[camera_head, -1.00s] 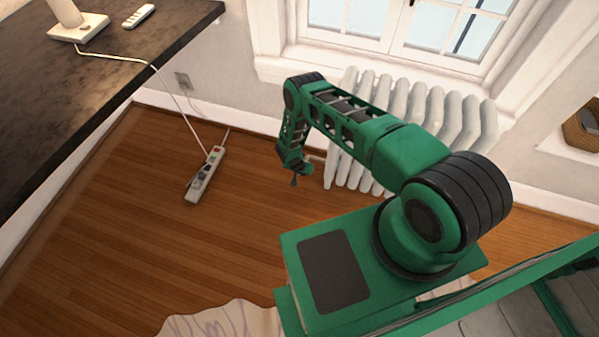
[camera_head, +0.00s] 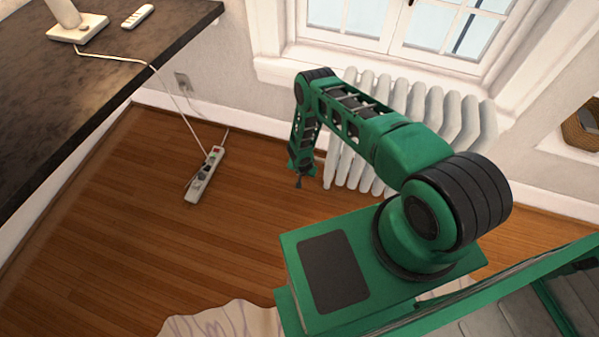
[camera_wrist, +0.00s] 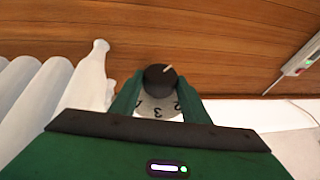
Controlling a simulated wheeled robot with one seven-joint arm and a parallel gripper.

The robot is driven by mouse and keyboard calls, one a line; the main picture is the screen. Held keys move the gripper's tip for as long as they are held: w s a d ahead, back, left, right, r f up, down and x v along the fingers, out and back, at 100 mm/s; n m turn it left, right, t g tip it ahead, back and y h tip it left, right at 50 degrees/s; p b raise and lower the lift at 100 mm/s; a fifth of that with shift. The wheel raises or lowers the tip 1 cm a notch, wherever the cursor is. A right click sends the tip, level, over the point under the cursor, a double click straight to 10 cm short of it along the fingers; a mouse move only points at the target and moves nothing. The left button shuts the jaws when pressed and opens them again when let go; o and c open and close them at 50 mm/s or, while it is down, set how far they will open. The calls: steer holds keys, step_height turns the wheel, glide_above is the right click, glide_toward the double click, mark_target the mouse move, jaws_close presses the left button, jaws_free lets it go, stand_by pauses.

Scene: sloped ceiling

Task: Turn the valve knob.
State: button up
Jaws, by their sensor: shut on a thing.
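The valve knob (camera_wrist: 158,77) shows in the wrist view as a dark round cap with a pale pointer line aimed to the upper right. Below the cap is a pale numbered collar (camera_wrist: 157,106), on which a 3 and a 2 can be read. My gripper (camera_wrist: 160,92) has one green finger on each side of the knob and is shut on it. In the head view my gripper (camera_head: 299,172) hangs low at the left end of the white radiator (camera_head: 372,105); the knob cannot be made out there.
The radiator stands under a window (camera_head: 430,28), and its pale ribs show at the wrist view's left. A power strip (camera_head: 205,174) lies on the wooden floor (camera_head: 130,235). A dark tabletop (camera_head: 70,95) fills the upper left. Open floor lies left of my gripper.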

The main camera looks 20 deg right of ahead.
steer(key=t+y, duration=0.2)
steer(key=y, duration=0.1)
steer(key=shift+s+d+f+m+t, duration=0.15)
steer(key=shift+d+m+t, duration=0.25)
steer(key=shift+d+t+y, duration=0.1)
steer(key=shift+t+y, duration=0.5)
steer(key=shift+y, duration=0.3)
steer(key=shift+f+m, duration=0.1)
steer(key=shift+m, duration=0.2)
steer(key=o, duration=1)
steer(key=shift+o, duration=0.2)
steer(key=shift+s, duration=0.1)
steer(key=shift+s, duration=0.1)
steer(key=v, duration=1)
steer(key=shift+d, duration=0.15)
steer(key=shift+s, duration=0.15)
steer(key=shift+c, duration=0.2)
